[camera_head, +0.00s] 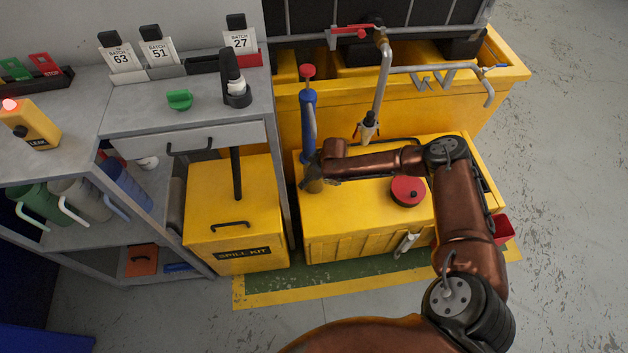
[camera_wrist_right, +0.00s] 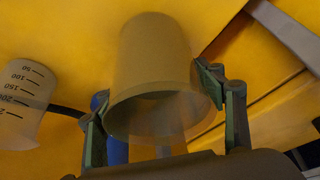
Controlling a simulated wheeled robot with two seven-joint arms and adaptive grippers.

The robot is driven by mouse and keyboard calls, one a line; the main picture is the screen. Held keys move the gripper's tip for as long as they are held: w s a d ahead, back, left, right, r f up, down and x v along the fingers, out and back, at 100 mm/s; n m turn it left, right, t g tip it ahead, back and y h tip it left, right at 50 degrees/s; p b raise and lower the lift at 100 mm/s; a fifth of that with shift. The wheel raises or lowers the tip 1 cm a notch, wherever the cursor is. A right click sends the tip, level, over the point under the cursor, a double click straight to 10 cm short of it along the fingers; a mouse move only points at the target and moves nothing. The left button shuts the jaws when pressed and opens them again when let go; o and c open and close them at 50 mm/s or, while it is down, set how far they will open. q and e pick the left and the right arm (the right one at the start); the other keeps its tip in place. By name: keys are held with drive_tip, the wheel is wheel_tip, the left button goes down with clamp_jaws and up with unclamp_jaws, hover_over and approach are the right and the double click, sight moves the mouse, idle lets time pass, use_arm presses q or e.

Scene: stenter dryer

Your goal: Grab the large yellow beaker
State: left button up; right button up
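A dull yellowish, see-through beaker (camera_wrist_right: 155,55) stands out in the right wrist view, its wide rim toward the camera. The fingers of my right gripper (camera_wrist_right: 165,108) are spread to either side of it, close to its rim. I cannot tell whether both press on it. A paler beaker (camera_wrist_right: 22,98) with dark volume marks is at the left edge of that view. In the head view my right gripper (camera_head: 316,180) is small and dark over the left part of the yellow chest (camera_head: 350,225), beside a blue pump (camera_head: 309,125). No beaker can be made out there. My left gripper is not in view.
A pipe with a nozzle (camera_head: 368,128) hangs behind my right forearm. A round red cap (camera_head: 408,191) is on the chest. A spill kit box (camera_head: 232,225) and a grey bench (camera_head: 180,123) stand left. Several jugs sit on the lower shelf. The floor at right is clear.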

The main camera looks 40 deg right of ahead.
drive_tip(key=c, duration=1.3)
drive_tip(key=shift+o, duration=0.2)
drive_tip(key=shift+r, duration=0.1)
